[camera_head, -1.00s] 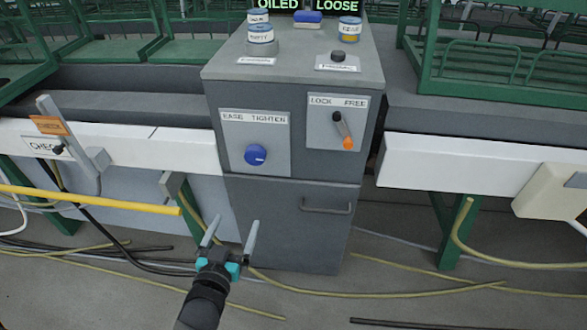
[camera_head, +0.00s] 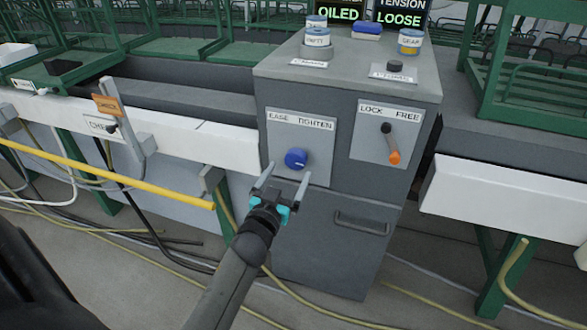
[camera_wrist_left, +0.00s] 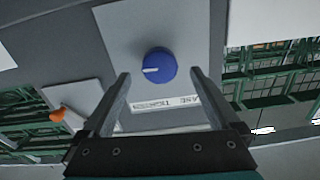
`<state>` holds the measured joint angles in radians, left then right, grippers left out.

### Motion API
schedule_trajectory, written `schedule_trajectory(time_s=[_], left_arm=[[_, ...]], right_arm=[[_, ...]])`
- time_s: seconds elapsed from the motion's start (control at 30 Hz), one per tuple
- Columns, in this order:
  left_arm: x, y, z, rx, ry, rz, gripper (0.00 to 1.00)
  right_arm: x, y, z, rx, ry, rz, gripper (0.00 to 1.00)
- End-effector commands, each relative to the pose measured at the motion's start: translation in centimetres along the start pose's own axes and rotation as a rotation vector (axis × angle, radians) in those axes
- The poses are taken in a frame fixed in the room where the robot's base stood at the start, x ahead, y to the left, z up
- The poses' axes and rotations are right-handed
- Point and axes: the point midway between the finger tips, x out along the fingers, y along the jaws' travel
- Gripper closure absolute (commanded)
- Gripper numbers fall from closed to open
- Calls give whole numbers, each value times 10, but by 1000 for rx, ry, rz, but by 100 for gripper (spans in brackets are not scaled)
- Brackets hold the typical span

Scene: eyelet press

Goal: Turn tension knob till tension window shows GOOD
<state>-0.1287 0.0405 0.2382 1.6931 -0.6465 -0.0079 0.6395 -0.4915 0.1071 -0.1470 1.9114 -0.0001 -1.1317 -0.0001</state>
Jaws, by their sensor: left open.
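The blue tension knob (camera_head: 296,158) sits on a light plate marked EASE TIGHTEN on the front of the grey cabinet (camera_head: 335,225). In the left wrist view the knob (camera_wrist_left: 158,66) shows a white pointer line, aimed left in that picture. The tension window (camera_head: 399,18) at the top reads LOOSE. My left gripper (camera_head: 287,180) is open, just below and in front of the knob. In the left wrist view its fingers (camera_wrist_left: 160,85) stand apart on either side of the knob's line, with nothing between them. My right gripper is not in view.
An orange-tipped lever (camera_head: 391,145) on the LOCK FREE plate is right of the knob. Another window (camera_head: 338,14) reads OILED. Tins (camera_head: 317,38) stand on the cabinet top. A yellow bar (camera_head: 110,180) runs at left; hoses lie on the floor.

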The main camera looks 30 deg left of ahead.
Motion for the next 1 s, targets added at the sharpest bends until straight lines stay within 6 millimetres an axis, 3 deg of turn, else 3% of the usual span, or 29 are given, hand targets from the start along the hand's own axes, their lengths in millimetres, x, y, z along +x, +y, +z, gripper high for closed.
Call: schedule_trajectory(time_s=[0.1,0.3,0.73,1.0], left_arm=[[20,0,1,3,3,0,4],[38,0,1,1,0,1,4],[45,0,0,0,-1,0,4],[45,0,0,0,-1,1,35]], right_arm=[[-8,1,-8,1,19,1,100],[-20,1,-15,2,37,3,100],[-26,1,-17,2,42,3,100],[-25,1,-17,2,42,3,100]])
